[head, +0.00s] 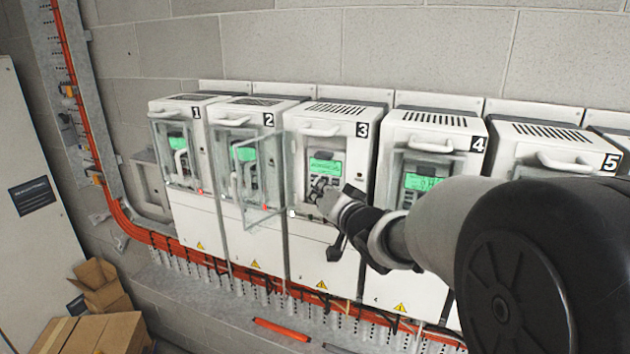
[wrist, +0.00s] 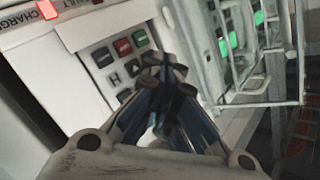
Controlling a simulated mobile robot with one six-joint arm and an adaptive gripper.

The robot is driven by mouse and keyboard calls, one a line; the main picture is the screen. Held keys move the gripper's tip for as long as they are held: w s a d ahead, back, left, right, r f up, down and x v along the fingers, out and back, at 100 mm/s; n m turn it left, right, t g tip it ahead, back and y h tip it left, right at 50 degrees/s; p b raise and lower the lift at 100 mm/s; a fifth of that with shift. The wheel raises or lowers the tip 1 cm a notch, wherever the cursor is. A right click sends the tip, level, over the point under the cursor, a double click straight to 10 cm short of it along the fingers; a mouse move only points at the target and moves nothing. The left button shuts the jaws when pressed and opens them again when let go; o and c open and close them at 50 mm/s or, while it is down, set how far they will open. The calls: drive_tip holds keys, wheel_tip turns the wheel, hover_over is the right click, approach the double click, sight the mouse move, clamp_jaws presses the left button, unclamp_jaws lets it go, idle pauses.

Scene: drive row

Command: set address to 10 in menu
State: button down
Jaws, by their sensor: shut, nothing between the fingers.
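Drive 3 (head: 344,239) stands in the middle of the row in the head view, with its clear cover swung open to the left. Its green screen (head: 326,166) is lit; its text is too small to read. My gripper (head: 318,191) is shut and empty, with its tips at the keypad below that screen. In the wrist view the shut fingertips (wrist: 165,70) are in front of the keypad (wrist: 122,60), which has red, green and dark keys. The fingers hide part of the keypad. I cannot tell whether they touch a key.
Drives 1 (head: 196,220), 2 (head: 252,236), 4 (head: 412,262) and 5 (head: 570,185) flank drive 3. The open clear cover (head: 262,190) juts out in front of drive 2. A red lit CHARGE lamp (wrist: 47,9) shows in the wrist view. Cardboard boxes (head: 100,330) lie at lower left.

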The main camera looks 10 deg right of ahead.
drive_tip(key=shift+w+d, duration=0.25)
drive_tip(key=shift+w, duration=0.1)
idle(0.4)
drive_tip(key=shift+s+a, duration=0.1)
drive_tip(key=shift+s, duration=0.05)
drive_tip(key=shift+s+a, duration=0.35)
drive_tip(key=shift+s, duration=0.2)
drive_tip(key=shift+d, duration=0.1)
drive_tip(key=shift+s+d+p, duration=0.45)
drive_tip(key=shift+s+d, duration=0.3)
drive_tip(key=shift+d, duration=0.25)
drive_tip(key=shift+w, duration=0.1)
